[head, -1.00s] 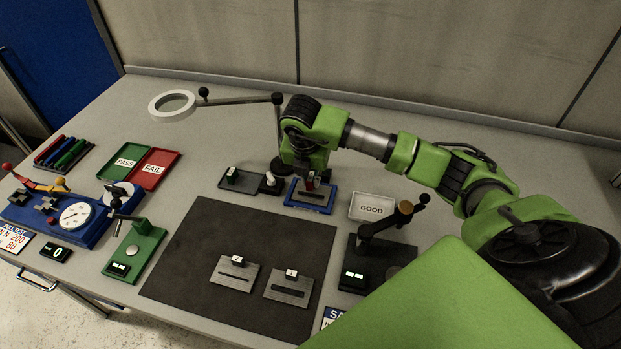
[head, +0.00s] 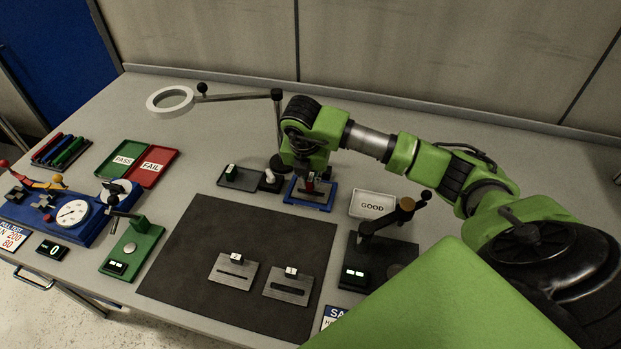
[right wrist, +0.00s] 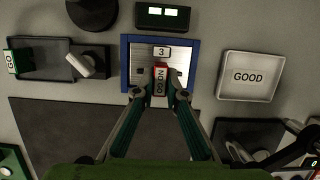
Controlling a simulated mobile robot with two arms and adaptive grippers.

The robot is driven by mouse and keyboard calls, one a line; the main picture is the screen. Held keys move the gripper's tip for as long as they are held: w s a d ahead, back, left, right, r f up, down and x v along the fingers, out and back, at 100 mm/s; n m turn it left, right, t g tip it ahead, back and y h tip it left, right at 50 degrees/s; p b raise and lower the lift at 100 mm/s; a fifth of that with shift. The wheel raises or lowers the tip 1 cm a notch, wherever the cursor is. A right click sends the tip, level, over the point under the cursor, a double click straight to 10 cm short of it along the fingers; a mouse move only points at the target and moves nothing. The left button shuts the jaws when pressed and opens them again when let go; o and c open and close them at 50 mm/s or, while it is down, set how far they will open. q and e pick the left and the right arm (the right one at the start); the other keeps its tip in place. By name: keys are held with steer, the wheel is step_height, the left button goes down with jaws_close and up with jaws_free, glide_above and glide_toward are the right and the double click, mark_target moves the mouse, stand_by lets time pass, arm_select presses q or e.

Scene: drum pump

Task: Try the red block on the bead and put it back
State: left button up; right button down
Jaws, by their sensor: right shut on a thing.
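The red block (right wrist: 160,80), with a white NO GO label, is between the fingertips of my right gripper (right wrist: 159,94), which is shut on it. In the head view the red block (head: 310,186) is partly hidden by the right gripper (head: 309,178). It is over the metal plate marked 3 (right wrist: 148,52) in the blue fixture (right wrist: 125,62). I cannot tell whether the block touches the plate; the bead under it is hidden. My left gripper is not in view.
A white GOOD tray (head: 372,205) is right of the fixture, with a dark stand (head: 378,262) in front. A dark mat (head: 200,270) holds two slotted plates (head: 232,280) nearby. A magnifier lamp (head: 170,101) reaches over the back left.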

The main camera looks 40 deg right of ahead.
mark_target(311, 188)
steer(key=shift+f+b, duration=1.15)
stand_by(0.5)
steer(key=shift+s+a+f+b, duration=0.2)
steer(key=shift+s+f+b, duration=0.15)
steer(key=shift+f+b, duration=0.15)
stand_by(1.2)
steer(key=c, duration=2)
jaws_free()
steer(key=shift+o, duration=0.2)
steer(key=shift+w+f, duration=0.1)
steer(key=shift+d, duration=0.1)
steer(key=o, duration=0.5)
steer(key=shift+w, duration=0.1)
steer(key=shift+r, duration=0.2)
steer(key=shift+w+d+r, duration=0.1)
steer(key=shift+r, duration=0.05)
